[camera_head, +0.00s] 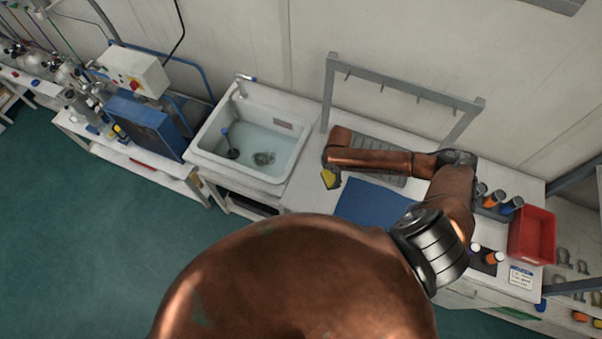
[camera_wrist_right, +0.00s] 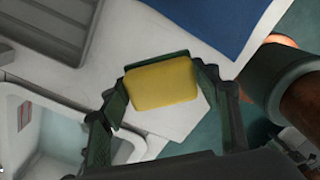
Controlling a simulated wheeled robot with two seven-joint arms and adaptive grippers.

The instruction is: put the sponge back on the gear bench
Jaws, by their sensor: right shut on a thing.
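The yellow sponge (camera_wrist_right: 163,83) sits between the two fingers of my right gripper (camera_wrist_right: 165,100), which is shut on it. In the head view the sponge (camera_head: 329,179) shows small at the end of my right arm, over the left part of the white gear bench (camera_head: 302,190), near the sink side. I cannot tell from these views how high it is above the bench top. The blue mat (camera_head: 370,203) lies on the bench to the right of the sponge.
A sink (camera_head: 207,150) with water and a brush stands left of the bench. A grey ribbed drainer (camera_head: 372,146) and a grey rack (camera_head: 400,92) are at the back. Bottles and a red bin (camera_head: 532,236) occupy the right end.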

